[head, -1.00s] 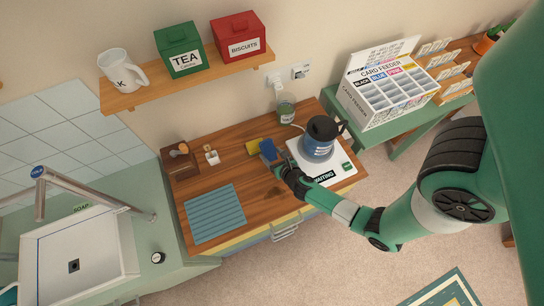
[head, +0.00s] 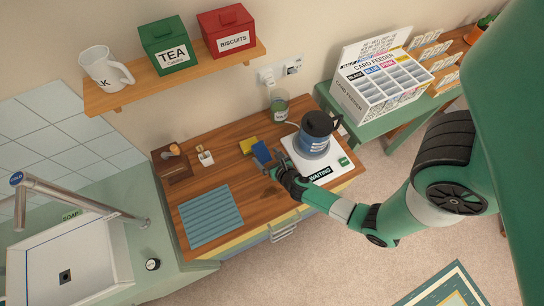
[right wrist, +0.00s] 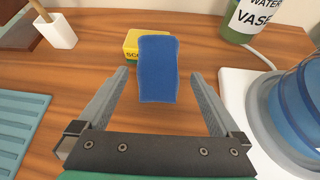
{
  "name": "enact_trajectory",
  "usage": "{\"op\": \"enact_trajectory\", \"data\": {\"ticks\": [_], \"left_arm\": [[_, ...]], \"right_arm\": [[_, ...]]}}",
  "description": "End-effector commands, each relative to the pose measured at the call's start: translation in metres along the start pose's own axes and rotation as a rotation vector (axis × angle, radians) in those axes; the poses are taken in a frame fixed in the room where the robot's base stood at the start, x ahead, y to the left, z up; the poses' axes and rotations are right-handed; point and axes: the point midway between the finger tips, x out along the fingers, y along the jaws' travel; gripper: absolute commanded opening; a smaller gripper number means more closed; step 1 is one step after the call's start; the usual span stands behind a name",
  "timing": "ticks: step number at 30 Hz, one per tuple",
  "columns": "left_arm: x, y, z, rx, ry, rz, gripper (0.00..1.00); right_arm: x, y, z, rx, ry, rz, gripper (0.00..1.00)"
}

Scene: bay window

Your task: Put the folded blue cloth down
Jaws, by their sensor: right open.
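The folded blue cloth (head: 261,152) lies on the wooden counter (head: 265,192), in front of a yellow sponge-like block (head: 248,145). In the right wrist view the cloth (right wrist: 157,68) lies ahead of and between the fingertips, with the yellow block (right wrist: 131,46) partly behind it. My right gripper (head: 274,170) is open, its fingers (right wrist: 158,78) apart on either side of the cloth's near end, with gaps on both sides. My left gripper is not in view.
A white pad marked WAITING (head: 322,168) with a blue kettle-like vessel (head: 315,138) stands close right. A vase jar (head: 279,106) stands behind. A blue ribbed mat (head: 210,215) lies left, with bare wood between it and the cloth.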

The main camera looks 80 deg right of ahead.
Motion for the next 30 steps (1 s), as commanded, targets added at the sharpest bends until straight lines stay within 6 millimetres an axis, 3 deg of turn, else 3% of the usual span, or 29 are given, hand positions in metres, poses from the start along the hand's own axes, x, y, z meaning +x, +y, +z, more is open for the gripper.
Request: {"op": "enact_trajectory", "data": {"ticks": [12,19,30], "left_arm": [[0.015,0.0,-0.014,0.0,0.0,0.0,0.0],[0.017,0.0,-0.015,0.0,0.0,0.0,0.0],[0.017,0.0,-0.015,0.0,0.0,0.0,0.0]], "right_arm": [[-0.095,0.001,0.0,-0.008,0.002,0.007,1.0],[-0.116,0.001,-0.001,-0.004,0.002,0.003,1.0],[-0.118,0.0,0.0,-0.001,0.0,-0.001,1.0]]}}
